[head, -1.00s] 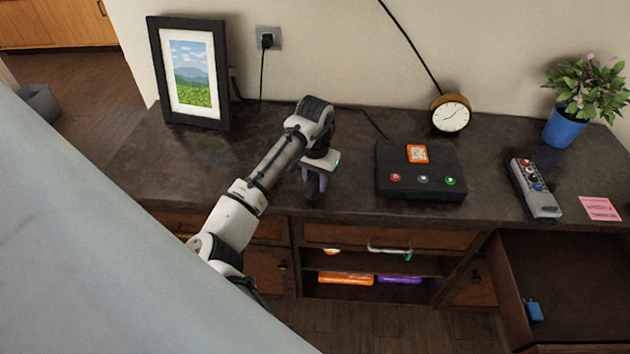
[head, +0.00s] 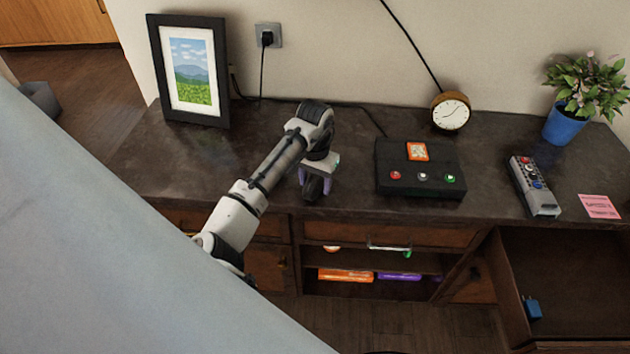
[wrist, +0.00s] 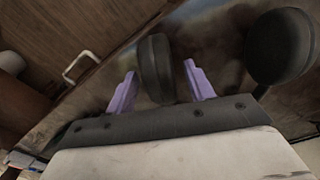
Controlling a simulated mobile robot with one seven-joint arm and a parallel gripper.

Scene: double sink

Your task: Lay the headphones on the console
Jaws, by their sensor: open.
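The headphones show in the wrist view as two dark round ear cups. One ear cup (wrist: 155,68) stands between the purple fingers of my gripper (wrist: 160,70), with visible gaps on both sides. The other ear cup (wrist: 280,46) is to the right, outside the fingers. In the head view my gripper (head: 314,184) is open, low over the front of the dark countertop, with a dark ear cup (head: 313,188) at its fingers. The rest of the headphones is hidden by my arm.
A picture frame (head: 190,72) stands at the back left. A clock (head: 451,112) is behind the console. A remote (head: 534,187), a pink note (head: 600,207) and a potted plant (head: 563,122) are to the right. An open drawer (head: 570,270) juts out at the lower right.

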